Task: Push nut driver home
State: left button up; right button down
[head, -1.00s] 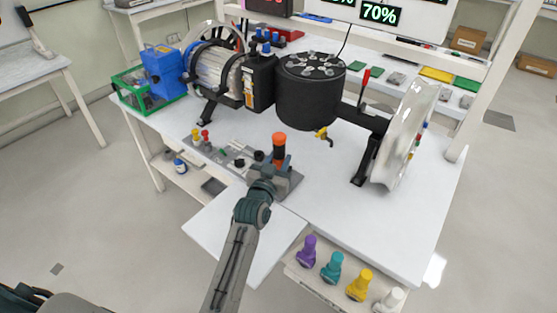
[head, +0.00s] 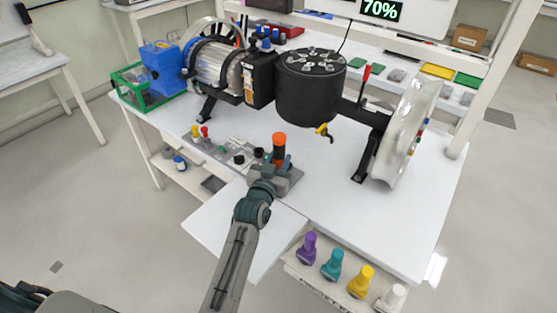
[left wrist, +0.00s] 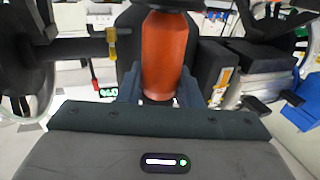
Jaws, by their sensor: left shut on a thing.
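In the left wrist view the orange handle (left wrist: 165,55) stands between the two fingers (left wrist: 160,92). The driver's lower end is hidden by the gripper, so I cannot tell how deep it sits in the rack. My right gripper is not in view.
The rack holds small red, yellow and black parts left of the gripper. A black drum (head: 310,95) with a yellow tap (head: 323,130) stands behind, and a silver wheel (head: 405,135) to the right. Purple, teal, yellow and white knobs (head: 333,264) stand on a lower shelf. The bench's right front is clear.

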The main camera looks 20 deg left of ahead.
pick_arm(q)
jog(key=shift+f, duration=0.3)
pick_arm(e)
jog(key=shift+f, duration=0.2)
pick_arm(q)
jog(key=o, duration=1)
jog(key=shift+f, duration=0.1)
jog(key=s+b, duration=0.2)
jog(key=s, duration=0.9)
jog(key=shift+a, duration=0.15)
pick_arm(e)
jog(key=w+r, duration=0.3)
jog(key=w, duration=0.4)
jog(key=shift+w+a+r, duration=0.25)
